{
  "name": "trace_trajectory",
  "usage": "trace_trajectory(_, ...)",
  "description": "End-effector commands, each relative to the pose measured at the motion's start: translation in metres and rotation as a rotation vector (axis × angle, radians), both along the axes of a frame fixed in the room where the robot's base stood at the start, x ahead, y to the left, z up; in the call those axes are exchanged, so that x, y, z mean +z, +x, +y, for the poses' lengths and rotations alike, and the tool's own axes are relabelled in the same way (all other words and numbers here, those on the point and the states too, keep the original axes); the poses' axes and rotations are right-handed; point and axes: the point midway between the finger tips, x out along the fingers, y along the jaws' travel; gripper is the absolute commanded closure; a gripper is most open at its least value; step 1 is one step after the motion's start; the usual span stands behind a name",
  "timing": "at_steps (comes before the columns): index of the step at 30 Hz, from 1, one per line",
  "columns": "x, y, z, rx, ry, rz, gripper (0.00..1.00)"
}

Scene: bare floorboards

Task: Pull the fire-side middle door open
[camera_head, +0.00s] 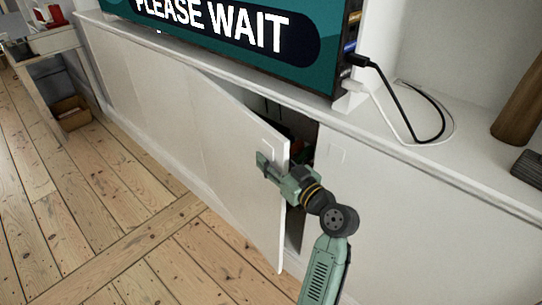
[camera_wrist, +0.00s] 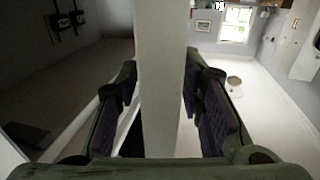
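The white middle cabinet door (camera_head: 235,150) stands partly open, swung out toward the room, with a dark gap between its free edge and the cabinet. A small square plate shows near its top free corner. My gripper (camera_head: 281,168) is at the upper part of that free edge, with one finger on the outer face side and the other side partly hidden. In the wrist view, the pale door edge (camera_wrist: 162,90) runs between the two spread fingers of my gripper (camera_wrist: 161,85). Dark gaps show beside the edge lower down; firm contact at the fingertips cannot be told.
A screen reading "PLEASE WAIT" (camera_head: 220,30) stands on the white cabinet top (camera_head: 400,165), with black and white cables (camera_head: 405,110) to its right. Reddish items show dimly inside the cabinet. Bare floorboards (camera_head: 110,215) lie free in front. A table (camera_head: 50,45) stands far left.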

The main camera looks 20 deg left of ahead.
Motion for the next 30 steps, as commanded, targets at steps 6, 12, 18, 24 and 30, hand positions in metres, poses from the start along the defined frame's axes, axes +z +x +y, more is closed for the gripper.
trace_trajectory(6, -0.0004, 0.0024, 0.0041, -0.001, -0.001, -0.001, 0.65)
trace_trajectory(12, -0.0004, 0.0022, 0.0038, -0.001, -0.001, -0.001, 0.70)
trace_trajectory(18, -0.0003, 0.0022, 0.0037, 0.000, -0.001, -0.001, 0.83)
trace_trajectory(24, -0.0003, 0.0021, 0.0036, 0.000, 0.000, 0.000, 0.96)
trace_trajectory(30, -0.0003, 0.0021, 0.0035, -0.001, 0.000, 0.000, 1.00)
